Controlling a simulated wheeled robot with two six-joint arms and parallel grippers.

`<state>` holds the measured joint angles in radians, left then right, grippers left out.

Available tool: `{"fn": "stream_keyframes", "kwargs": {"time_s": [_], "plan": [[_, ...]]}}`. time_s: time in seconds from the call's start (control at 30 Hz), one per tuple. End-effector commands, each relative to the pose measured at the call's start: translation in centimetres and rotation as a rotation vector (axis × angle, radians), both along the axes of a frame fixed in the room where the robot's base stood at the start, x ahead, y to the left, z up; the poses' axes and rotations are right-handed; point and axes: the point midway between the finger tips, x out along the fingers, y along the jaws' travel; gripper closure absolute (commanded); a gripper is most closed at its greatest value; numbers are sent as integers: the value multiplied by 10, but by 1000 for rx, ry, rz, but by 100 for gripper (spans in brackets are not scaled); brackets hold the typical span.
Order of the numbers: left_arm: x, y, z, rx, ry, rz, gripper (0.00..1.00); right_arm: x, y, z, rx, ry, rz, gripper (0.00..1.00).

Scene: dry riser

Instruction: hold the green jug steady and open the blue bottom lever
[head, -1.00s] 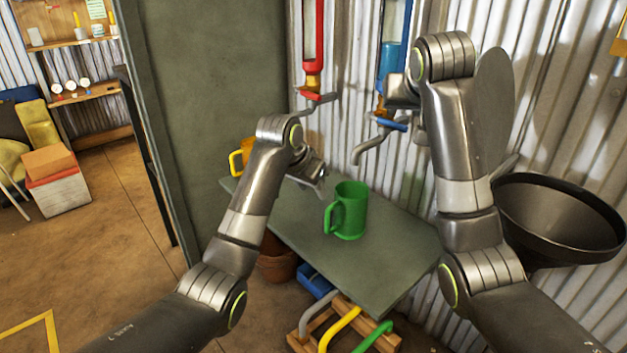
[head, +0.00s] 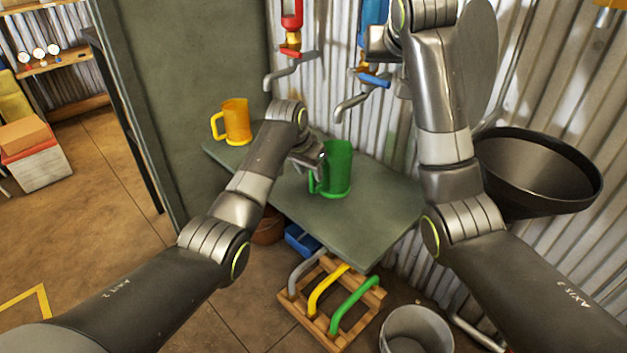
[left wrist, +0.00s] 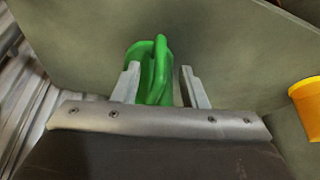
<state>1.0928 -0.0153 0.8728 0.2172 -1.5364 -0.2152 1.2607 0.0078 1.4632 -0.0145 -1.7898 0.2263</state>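The green jug (head: 338,170) stands upright on the grey-green shelf (head: 345,220), its handle to the left. My left gripper (head: 316,166) is at the handle side. In the left wrist view the jug's green handle (left wrist: 160,72) lies between the spread fingers of my left gripper (left wrist: 160,78), with a gap on the right. The blue bottom lever (head: 375,80) sits under a blue tube (head: 370,22), above a grey spout (head: 350,106). My right gripper (head: 379,46) is just above the lever; its fingers are largely hidden and contact is unclear.
An orange mug (head: 236,121) stands at the shelf's left end, also in the left wrist view (left wrist: 308,97). A red dispenser (head: 291,38) hangs left of the blue one. A black funnel (head: 535,170) is at right. A wooden rack (head: 325,318) and grey bucket (head: 416,330) stand below.

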Motion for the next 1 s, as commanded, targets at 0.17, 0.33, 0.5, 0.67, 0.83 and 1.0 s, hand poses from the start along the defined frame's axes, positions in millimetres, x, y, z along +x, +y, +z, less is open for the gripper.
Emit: {"fn": "stream_keyframes", "kwargs": {"time_s": [0.17,0.33,0.5,0.67,0.83,1.0], "plan": [[8,-5,-22,1,2,-1,61,0,0,0,0,0,0,64],[14,-8,-37,0,1,0,61,0,0,0,0,0,0,64],[17,-10,-46,0,1,0,61,0,0,0,0,0,0,64],[19,-10,-51,0,0,0,61,0,0,0,0,0,0,64],[19,-11,-51,0,-1,0,61,0,0,0,0,0,0,64],[19,-10,-51,0,-1,0,66,0,0,0,0,0,0,64]]}}
